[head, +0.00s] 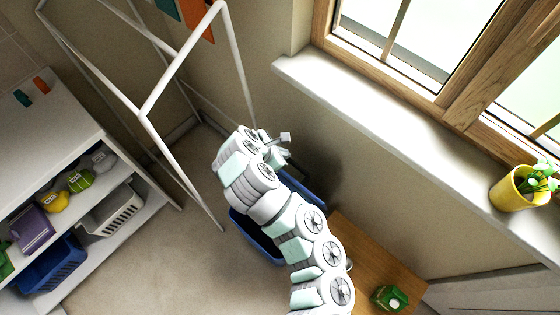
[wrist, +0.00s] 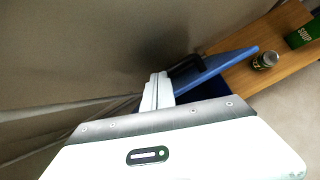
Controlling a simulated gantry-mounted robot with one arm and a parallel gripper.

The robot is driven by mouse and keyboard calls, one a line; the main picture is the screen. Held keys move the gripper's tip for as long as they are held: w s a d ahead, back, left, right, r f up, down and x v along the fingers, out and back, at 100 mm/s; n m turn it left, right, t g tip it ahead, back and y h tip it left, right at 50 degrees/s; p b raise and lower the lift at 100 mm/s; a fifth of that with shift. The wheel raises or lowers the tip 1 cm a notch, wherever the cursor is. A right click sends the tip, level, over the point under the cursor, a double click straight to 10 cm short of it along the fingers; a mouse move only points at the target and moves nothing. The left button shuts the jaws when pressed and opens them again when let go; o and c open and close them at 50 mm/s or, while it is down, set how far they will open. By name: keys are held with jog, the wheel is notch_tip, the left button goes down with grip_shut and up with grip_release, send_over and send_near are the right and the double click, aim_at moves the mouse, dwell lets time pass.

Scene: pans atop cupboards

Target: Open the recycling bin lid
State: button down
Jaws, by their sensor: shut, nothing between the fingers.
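The blue recycling bin (head: 256,238) stands on the floor below the window sill, partly hidden behind my arm. Its blue lid (head: 308,190) shows on the wall side of my arm. In the wrist view, the lid (wrist: 222,62) looks tilted up, with the dark blue bin (wrist: 207,86) below it. A black handle (wrist: 186,66) is at the lid's near end. My gripper (head: 284,138) is shut and empty. In the wrist view, its fingers (wrist: 158,78) are just left of the handle; I cannot tell whether they touch it.
A wooden table (head: 365,255) with a green carton (head: 389,298) and a can (wrist: 265,61) stands beside the bin. A white drying rack (head: 143,113) is left of my arm. White shelves (head: 75,135) stand at far left. A yellow plant pot (head: 517,190) sits on the sill (head: 400,125).

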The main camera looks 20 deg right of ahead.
jog(key=s+a+n, duration=0.3)
jog(key=a+n, duration=0.1)
jog(key=shift+t, duration=0.5)
jog(key=b+x, duration=0.1)
jog(key=x, duration=0.8)
jog(key=shift+d+f, duration=0.1)
jog(key=shift+f, duration=0.2)
